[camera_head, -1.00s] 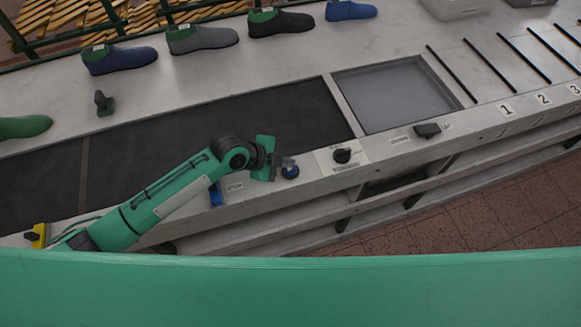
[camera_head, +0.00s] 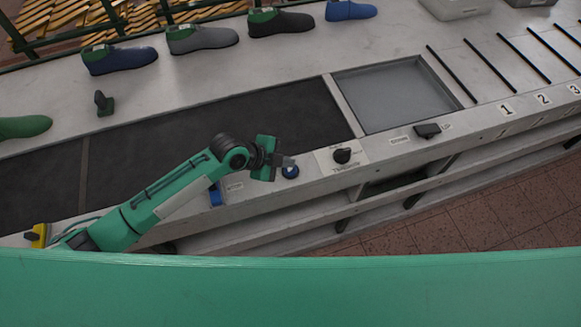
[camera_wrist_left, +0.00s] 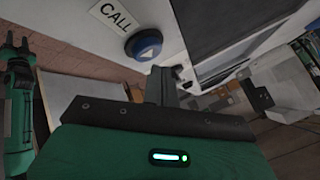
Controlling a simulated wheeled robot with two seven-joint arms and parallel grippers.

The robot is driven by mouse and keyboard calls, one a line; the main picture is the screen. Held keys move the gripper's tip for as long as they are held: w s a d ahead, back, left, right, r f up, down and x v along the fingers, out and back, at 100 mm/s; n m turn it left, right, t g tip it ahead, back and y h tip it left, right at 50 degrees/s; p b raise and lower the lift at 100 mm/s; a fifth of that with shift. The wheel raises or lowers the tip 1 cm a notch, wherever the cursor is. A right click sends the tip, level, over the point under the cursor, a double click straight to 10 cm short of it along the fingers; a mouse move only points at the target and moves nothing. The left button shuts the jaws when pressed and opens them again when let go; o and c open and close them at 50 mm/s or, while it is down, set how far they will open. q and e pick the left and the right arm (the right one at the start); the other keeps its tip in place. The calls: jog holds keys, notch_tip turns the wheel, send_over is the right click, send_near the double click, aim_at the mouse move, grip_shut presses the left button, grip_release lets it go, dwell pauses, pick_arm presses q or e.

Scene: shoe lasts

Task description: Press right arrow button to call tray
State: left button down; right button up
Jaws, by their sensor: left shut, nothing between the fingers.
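The blue round button (camera_head: 290,171) is on the front ledge of the bench. In the left wrist view the button (camera_wrist_left: 145,44) shows a pale arrow on its face, with a CALL label (camera_wrist_left: 114,16) beside it. My left gripper (camera_head: 287,161) is shut and empty, its fingertips close to the button's upper edge in the head view. In the left wrist view the shut fingers (camera_wrist_left: 164,80) are just below and right of the button, with a small gap in the picture. I cannot tell whether they touch it. My right gripper is not seen in the head view.
A black rotary knob (camera_head: 342,156) and a black switch (camera_head: 428,131) are right of the button on the ledge. The dark conveyor belt (camera_head: 290,115) and a grey recessed tray area (camera_head: 395,95) lie behind. Several shoe lasts stand along the back.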

pick_arm(q)
jog(key=shift+f, duration=0.1)
jog(key=shift+f+b, duration=0.35)
